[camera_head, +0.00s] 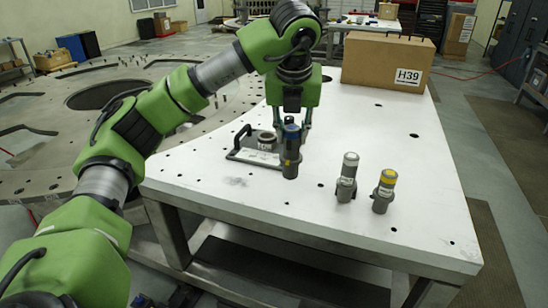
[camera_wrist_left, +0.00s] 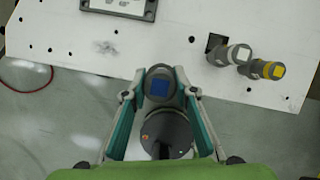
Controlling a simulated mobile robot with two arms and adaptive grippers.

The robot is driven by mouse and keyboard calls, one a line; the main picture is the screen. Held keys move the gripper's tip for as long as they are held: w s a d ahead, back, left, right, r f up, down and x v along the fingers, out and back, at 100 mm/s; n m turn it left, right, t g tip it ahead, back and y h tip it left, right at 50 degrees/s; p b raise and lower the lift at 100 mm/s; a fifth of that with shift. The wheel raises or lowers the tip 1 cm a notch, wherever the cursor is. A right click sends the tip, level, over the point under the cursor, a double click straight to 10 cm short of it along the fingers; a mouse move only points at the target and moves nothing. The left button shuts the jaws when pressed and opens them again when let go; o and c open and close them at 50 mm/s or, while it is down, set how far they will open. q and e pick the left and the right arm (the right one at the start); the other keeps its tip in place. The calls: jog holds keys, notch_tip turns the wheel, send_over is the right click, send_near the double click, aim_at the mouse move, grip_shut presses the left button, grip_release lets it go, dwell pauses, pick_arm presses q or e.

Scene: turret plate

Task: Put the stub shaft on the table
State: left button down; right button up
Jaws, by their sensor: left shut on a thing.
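My left gripper (camera_head: 292,126) is shut on the stub shaft (camera_head: 290,162), a dark grey cylinder with a blue band near its top and small yellow marks. The shaft hangs upright, its lower end in front of the white table top (camera_head: 235,183). I cannot tell how far it is above the surface. In the left wrist view the fingers (camera_wrist_left: 158,83) close on both sides of the shaft, and its blue square top (camera_wrist_left: 158,88) faces the camera. The table's front edge passes behind the gripper there. My right gripper is not in view.
A white-capped shaft (camera_head: 347,177) and a yellow-capped one (camera_head: 384,191) stand to the right. A dark handled plate (camera_head: 244,154) lies just behind and left of the held shaft. A cardboard box (camera_head: 375,60) sits at the back.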

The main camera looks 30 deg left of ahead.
pick_arm(q)
jog(key=w+a+f+p, duration=0.2)
jog(key=a+f, duration=0.4)
jog(key=f, duration=0.3)
jog(key=shift+w+a+f+p, duration=0.25)
jog(key=shift+w+a+p, duration=0.05)
jog(key=shift+p, duration=0.55)
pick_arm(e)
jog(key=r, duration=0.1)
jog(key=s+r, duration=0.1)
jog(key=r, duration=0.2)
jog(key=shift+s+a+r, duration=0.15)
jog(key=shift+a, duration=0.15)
pick_arm(q)
jog(key=shift+f, duration=0.25)
jog(key=c, duration=1.6)
grip_release()
jog(key=shift+s, duration=0.1)
jog(key=shift+c, duration=0.2)
jog(key=shift+r, duration=0.1)
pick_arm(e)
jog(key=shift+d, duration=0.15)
